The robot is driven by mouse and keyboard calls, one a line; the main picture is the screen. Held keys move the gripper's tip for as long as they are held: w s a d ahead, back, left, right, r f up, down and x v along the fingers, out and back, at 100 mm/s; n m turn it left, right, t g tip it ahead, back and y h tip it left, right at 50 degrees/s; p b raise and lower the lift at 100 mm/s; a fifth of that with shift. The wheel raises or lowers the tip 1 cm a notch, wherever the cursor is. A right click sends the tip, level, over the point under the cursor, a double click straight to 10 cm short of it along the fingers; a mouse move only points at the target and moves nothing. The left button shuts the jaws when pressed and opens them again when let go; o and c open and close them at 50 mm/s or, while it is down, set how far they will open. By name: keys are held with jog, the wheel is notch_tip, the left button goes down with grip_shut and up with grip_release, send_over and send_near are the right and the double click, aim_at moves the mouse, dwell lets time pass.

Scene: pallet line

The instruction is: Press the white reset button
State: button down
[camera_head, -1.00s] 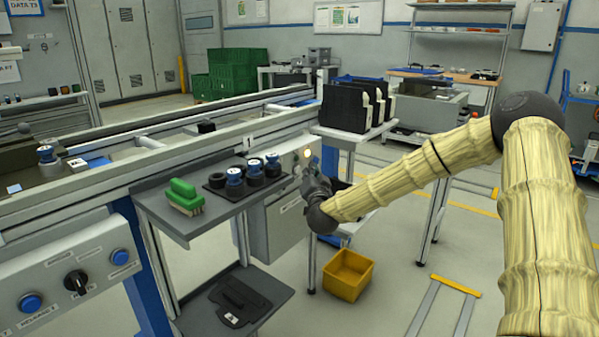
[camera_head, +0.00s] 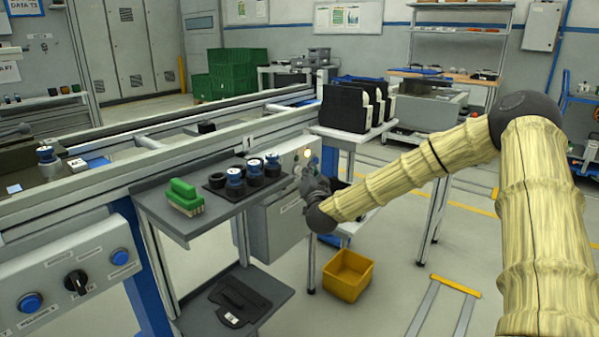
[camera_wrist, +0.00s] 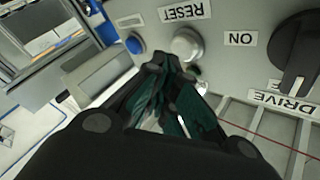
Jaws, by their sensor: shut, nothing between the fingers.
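The white reset button (camera_wrist: 187,44) is a round knob on a grey control panel in the wrist view, beside a RESET label (camera_wrist: 185,11) that appears upside down. My gripper (camera_wrist: 168,68) is shut and empty, its dark fingertips just below the button in the picture. I cannot tell whether they touch it. In the head view my gripper (camera_head: 312,178) is at the front of the grey control box (camera_head: 285,215), and my wrist hides the button there.
A blue button (camera_wrist: 134,44) and a black rotary DRIVE switch (camera_wrist: 297,50) flank the white button. In the head view, a shelf with a green brush (camera_head: 185,194) and blue-topped parts (camera_head: 235,178) is left of the box. A yellow bin (camera_head: 348,275) stands on the floor below.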

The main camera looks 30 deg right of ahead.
jog(key=shift+w+a, duration=0.1)
jog(key=shift+w, duration=0.15)
jog(key=shift+w+a, duration=0.2)
jog(key=shift+w, duration=0.25)
dwell(1.0)
jog(key=shift+s, duration=0.1)
dwell(0.4)
jog(key=shift+s+d+p, duration=0.35)
jog(key=shift+s, duration=0.4)
jog(key=s, duration=0.1)
jog(key=s+d+p, duration=0.1)
jog(key=s, duration=0.1)
jog(key=s+d+p, duration=0.1)
jog(key=shift+s, duration=0.3)
dwell(0.5)
